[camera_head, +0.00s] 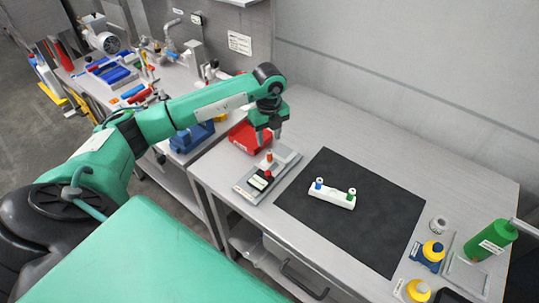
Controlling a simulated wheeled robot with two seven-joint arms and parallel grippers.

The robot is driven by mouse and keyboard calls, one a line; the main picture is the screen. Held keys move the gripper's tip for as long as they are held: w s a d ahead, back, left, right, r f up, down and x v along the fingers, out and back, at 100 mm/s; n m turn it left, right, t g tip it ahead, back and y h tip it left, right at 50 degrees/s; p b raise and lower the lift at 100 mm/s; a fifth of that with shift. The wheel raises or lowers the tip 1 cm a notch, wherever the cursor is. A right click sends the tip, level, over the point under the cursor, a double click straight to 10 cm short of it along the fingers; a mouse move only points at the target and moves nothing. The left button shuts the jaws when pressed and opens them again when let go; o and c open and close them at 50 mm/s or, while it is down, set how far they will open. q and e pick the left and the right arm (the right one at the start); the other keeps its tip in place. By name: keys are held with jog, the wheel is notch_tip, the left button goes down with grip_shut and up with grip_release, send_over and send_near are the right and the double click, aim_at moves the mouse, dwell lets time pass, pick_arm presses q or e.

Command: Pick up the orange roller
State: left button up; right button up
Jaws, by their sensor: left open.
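A small orange roller (269,157) stands upright on a grey fixture plate (283,160) at the left end of the table. A second small orange-red spot (267,173) shows just in front of it, next to a small dark device with a light display (260,182); I cannot tell what the spot is. My left gripper (268,140) points down just above the orange roller. Its jaws are open and empty, and the fingertips look slightly above the roller's top. My right gripper is not in view.
A red bin (241,137) stands behind my gripper. A green bottle (490,240) and yellow-topped items (433,250) stand at right. A cluttered bench lies at left.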

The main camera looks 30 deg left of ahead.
aim_at(269, 150)
pick_arm(q)
jog(key=shift+f, duration=0.9)
jog(key=shift+f+p, duration=0.5)
jog(key=shift+p, duration=0.05)
notch_tip(269, 150, down, 3)
jog(key=shift+w+f+p, duration=0.1)
jog(key=shift+f+p, duration=0.1)
jog(key=shift+p, duration=0.75)
jog(key=shift+f, duration=0.55)
grip_shut()
